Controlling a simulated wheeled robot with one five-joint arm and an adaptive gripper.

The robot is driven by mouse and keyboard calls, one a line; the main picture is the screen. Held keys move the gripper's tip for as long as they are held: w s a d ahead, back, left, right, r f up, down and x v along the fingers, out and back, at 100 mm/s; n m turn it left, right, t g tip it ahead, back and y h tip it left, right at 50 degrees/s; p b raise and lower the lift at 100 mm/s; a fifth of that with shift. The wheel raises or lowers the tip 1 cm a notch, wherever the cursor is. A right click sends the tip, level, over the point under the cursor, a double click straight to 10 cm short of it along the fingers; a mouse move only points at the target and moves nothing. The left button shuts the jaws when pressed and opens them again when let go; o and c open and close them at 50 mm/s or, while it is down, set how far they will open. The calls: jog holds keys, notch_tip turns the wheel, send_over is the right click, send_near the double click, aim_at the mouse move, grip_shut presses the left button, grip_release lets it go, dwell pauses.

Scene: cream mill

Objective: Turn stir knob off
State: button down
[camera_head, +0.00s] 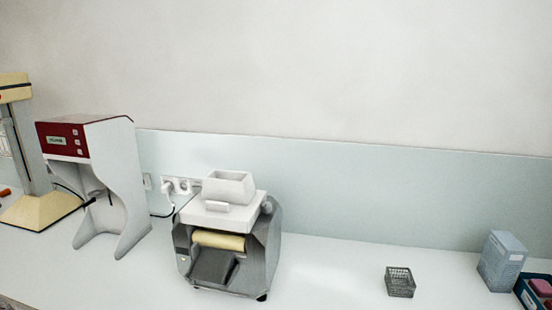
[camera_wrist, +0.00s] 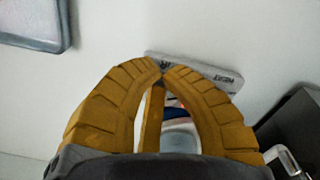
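In the wrist view, my gripper (camera_wrist: 163,76) has two yellow ribbed fingers that curve in and meet at their tips. A pale grey panel (camera_wrist: 222,75) lies just behind the tips. It bears the word "HEAT" on its right and a partly covered word ending in "R" on its left. The fingers cover much of this panel, and I cannot make out a stir knob. Through the gap between the fingers, a white and blue rounded thing (camera_wrist: 180,135) shows in part. My gripper and this panel do not show in the head view.
In the wrist view, a dark box-like thing (camera_wrist: 298,125) stands close on the right, and a grey tray-like thing (camera_wrist: 35,22) is at upper left. The head view shows a red-and-white machine (camera_head: 125,150), a grey roller mill (camera_head: 262,245), a wire basket (camera_head: 400,284) and a box (camera_head: 503,262).

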jog(key=shift+d+f, duration=0.2)
jog(key=shift+f, duration=0.1)
dwell(0.5)
jog(key=shift+b, duration=0.3)
dwell(0.6)
dwell(0.5)
jog(key=shift+s+a+b, duration=0.1)
jog(key=shift+a+b, duration=0.2)
jog(key=shift+a, duration=0.05)
jog(key=shift+s+d+r+p, duration=0.1)
jog(key=shift+d+r+p, duration=0.05)
jog(key=shift+r+p, duration=2.55)
jog(key=shift+r+b, duration=0.5)
jog(key=shift+b, duration=0.1)
jog(key=shift+r+b, duration=0.1)
jog(key=shift+b, duration=0.45)
